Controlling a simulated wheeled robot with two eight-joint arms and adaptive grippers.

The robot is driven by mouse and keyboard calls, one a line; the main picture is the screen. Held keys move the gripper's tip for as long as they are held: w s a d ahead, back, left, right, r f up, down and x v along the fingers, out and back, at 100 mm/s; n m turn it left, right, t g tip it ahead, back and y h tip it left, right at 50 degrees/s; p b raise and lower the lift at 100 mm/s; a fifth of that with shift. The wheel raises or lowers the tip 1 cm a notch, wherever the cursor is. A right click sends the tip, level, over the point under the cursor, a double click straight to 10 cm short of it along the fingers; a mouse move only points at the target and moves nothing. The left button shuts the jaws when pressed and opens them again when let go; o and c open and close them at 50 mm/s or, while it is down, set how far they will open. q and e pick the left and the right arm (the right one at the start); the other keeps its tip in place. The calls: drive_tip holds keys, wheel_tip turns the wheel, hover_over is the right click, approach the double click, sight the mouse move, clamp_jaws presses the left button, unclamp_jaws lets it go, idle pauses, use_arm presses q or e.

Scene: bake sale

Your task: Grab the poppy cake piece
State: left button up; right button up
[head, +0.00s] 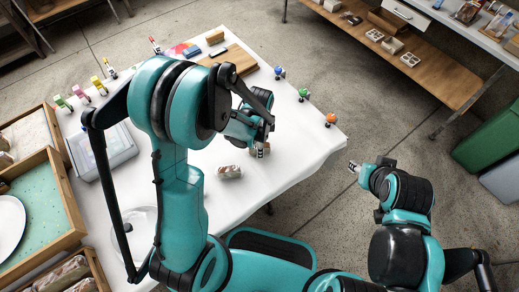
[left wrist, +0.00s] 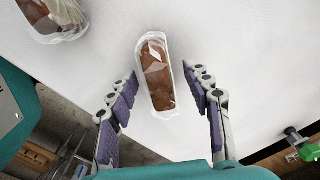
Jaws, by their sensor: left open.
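A brown cake piece in a clear wrapped tray (left wrist: 156,76) lies on the white table in the left wrist view, between and just beyond the spread fingers of my left gripper (left wrist: 168,100). The fingers do not appear to touch it. No label is readable, so I cannot tell its kind. Another wrapped piece (left wrist: 55,18) is partly cut off at the top left. In the head view, my left gripper (head: 260,150) is low over the table, its jaws largely hidden. A wrapped piece (head: 229,172) lies to its lower left. My right gripper (head: 354,167) is beyond the table's right edge, too small to read.
The white table (head: 300,145) has clear room around the left gripper. Blue (head: 279,71), green (head: 303,92) and orange (head: 330,118) topped items stand along its right edge. A wooden board (head: 236,56) lies at the back. A clear bin (head: 105,150) and wooden tray (head: 66,190) are left.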

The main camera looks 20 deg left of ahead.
use_arm(q)
drive_tip(key=shift+c, duration=0.3)
drive_tip(key=c, duration=0.8)
drive_tip(key=shift+o, duration=0.2)
drive_tip(key=shift+r, duration=0.1)
